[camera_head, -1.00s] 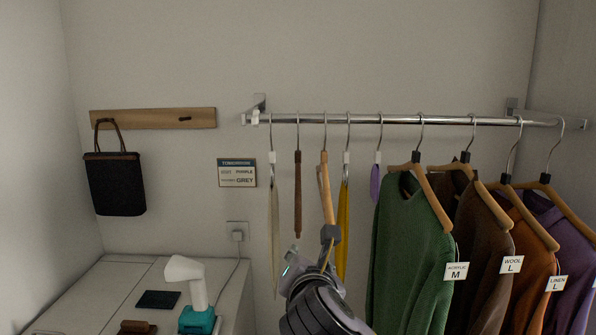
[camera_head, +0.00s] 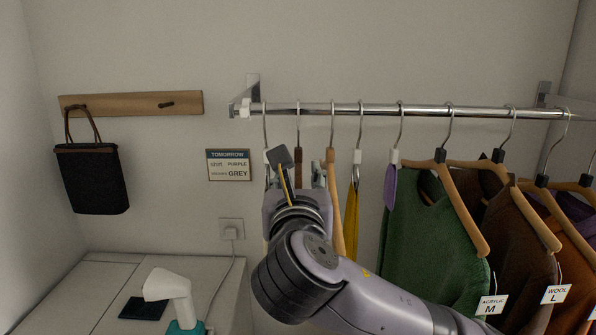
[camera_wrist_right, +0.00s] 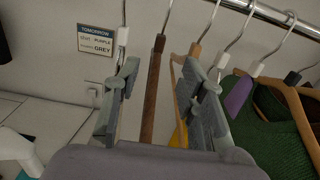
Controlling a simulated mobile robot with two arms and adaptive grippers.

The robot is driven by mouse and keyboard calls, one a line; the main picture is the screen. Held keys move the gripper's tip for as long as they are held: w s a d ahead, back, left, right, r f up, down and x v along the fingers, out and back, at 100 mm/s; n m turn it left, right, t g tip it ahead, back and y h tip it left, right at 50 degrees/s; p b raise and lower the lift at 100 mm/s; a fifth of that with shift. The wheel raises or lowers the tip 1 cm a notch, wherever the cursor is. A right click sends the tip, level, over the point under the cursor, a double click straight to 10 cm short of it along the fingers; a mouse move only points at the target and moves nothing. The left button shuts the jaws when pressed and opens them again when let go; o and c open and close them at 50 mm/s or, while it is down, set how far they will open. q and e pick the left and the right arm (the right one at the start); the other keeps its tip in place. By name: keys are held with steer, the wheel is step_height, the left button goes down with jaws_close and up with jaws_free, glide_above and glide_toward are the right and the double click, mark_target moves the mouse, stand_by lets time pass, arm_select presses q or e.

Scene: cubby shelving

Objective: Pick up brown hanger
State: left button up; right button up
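The dark brown hanger (camera_head: 298,155) hangs by its metal hook from the rail; most of it is hidden behind my right gripper (camera_head: 300,172) in the head view. In the right wrist view, the brown hanger (camera_wrist_right: 152,92) runs upright between the two spread fingers of my right gripper (camera_wrist_right: 160,75), with gaps on both sides. The right gripper is open. I cannot see my left gripper.
A light wooden hanger (camera_head: 334,205) hangs close on the right, and a white-topped one (camera_wrist_right: 123,38) close on the left. Yellow (camera_head: 352,215) and purple (camera_head: 390,186) items and shirts (camera_head: 430,230) hang further right on the rail (camera_head: 430,109). A steamer (camera_head: 172,290) stands on the cabinet.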

steer(key=p, duration=0.3)
glide_toward(299, 152)
steer(key=shift+w+r, duration=0.15)
steer(key=shift+w, duration=0.35)
steer(key=shift+w+r, duration=0.15)
steer(key=shift+w, duration=0.35)
steer(key=w, duration=0.3)
steer(key=shift+w+f, duration=0.1)
steer(key=shift+f, duration=0.15)
steer(key=shift+w+p, duration=0.6)
steer(key=shift+w, duration=0.15)
steer(key=w+p, duration=0.3)
steer(key=w, duration=0.1)
steer(key=shift+w+f, duration=0.1)
steer(key=shift+w, duration=0.25)
arm_select(q)
step_height(299, 152, up, 8)
steer(key=s, duration=0.1)
steer(key=shift+f, duration=0.15)
arm_select(e)
steer(key=shift+s, duration=0.1)
steer(key=shift+c, duration=0.8)
jaws_close()
